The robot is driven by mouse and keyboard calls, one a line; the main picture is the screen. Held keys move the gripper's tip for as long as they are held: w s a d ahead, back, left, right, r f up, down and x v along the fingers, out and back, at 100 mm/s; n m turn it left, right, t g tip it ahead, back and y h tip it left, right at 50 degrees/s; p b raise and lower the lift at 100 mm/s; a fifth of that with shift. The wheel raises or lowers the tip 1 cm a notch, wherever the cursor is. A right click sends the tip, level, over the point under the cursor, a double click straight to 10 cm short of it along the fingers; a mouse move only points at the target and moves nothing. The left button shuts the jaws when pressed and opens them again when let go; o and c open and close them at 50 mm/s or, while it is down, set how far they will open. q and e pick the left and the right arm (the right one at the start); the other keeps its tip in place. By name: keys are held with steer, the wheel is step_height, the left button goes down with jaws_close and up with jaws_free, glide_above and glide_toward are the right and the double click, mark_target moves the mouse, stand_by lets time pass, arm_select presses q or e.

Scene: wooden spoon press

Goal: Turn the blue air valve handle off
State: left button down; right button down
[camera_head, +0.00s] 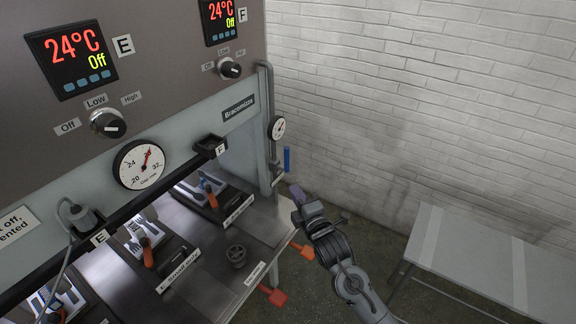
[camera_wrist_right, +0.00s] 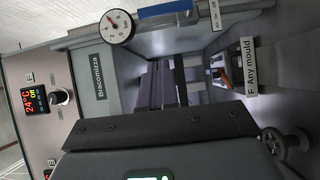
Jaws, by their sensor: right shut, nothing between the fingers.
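The blue air valve handle (camera_head: 287,160) stands upright beside the grey vertical pipe at the press's right front corner, below a round pressure gauge (camera_head: 278,128). In the right wrist view the handle (camera_wrist_right: 175,8) shows at the top edge, running along the pipe, next to the gauge (camera_wrist_right: 118,27). My right gripper (camera_head: 298,194) is just below the handle in the head view, apart from it. Its purple-grey fingers (camera_wrist_right: 163,85) are shut with nothing between them. My left gripper is not in view.
The press panel (camera_head: 180,40) with displays and knobs fills the left. Its metal bed (camera_head: 215,240) holds several tools with orange handles. A grey table (camera_head: 470,255) stands at right before a white brick wall (camera_head: 430,90).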

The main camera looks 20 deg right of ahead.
steer(key=w+d, duration=0.2)
steer(key=w, duration=1)
steer(key=shift+w+d, duration=0.15)
steer(key=shift+w, duration=0.2)
